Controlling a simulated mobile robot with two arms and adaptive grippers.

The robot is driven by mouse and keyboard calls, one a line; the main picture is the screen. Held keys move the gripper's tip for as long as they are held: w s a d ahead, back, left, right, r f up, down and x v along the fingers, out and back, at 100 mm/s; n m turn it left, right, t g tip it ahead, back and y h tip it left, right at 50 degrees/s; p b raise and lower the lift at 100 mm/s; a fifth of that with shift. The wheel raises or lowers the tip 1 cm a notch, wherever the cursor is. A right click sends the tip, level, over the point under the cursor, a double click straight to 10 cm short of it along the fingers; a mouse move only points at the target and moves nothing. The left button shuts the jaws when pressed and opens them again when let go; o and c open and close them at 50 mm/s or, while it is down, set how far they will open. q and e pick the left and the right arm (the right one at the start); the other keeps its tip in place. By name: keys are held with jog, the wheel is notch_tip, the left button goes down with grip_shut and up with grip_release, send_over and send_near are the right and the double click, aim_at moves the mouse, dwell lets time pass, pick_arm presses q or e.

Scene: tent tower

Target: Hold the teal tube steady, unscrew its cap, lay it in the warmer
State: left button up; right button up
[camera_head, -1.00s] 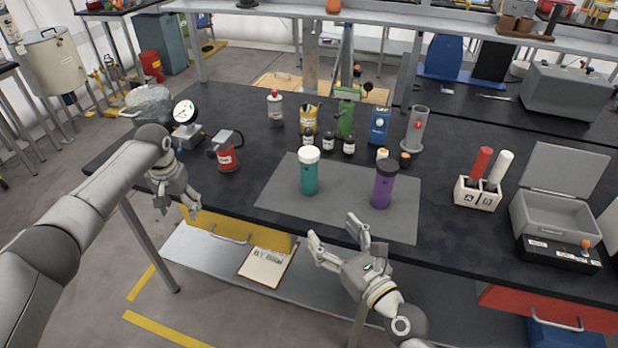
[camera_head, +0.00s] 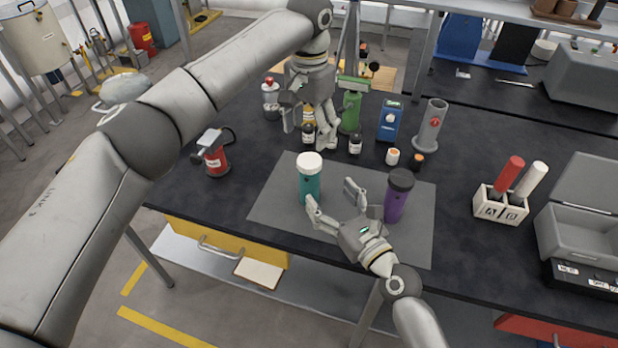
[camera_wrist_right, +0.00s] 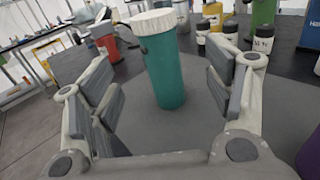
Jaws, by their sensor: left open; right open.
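The teal tube (camera_head: 309,190) stands upright on the grey mat (camera_head: 270,205), its white cap (camera_head: 309,163) on. My right gripper (camera_head: 333,199) is open at mat height, in front of the tube. In the right wrist view the teal tube (camera_wrist_right: 167,80) stands beyond and between the spread fingers (camera_wrist_right: 160,95), with gaps on both sides. My left gripper (camera_head: 310,125) is open, pointing down, behind and above the tube's cap, apart from it. A grey box with a raised lid (camera_head: 578,238), likely the warmer, is at the right table edge.
A purple tube with a black cap (camera_head: 398,203) stands right of my right gripper. A white rack (camera_head: 500,206) holds a red and a white tube. Small bottles (camera_head: 355,143) and a blue device (camera_head: 390,120) stand behind the mat. A red canister (camera_head: 215,158) is on the left.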

aim_at(315, 178)
jog(key=x, duration=0.8)
jog(key=shift+w+a, duration=0.1)
jog(key=shift+w, duration=0.1)
jog(key=shift+w+a+r, duration=0.2)
jog(key=shift+w+a, duration=0.1)
jog(key=shift+w+f, duration=0.1)
jog(key=shift+w, duration=0.05)
jog(key=c, duration=1.5)
jog(key=o, duration=1.4)
jog(key=shift+o, duration=0.2)
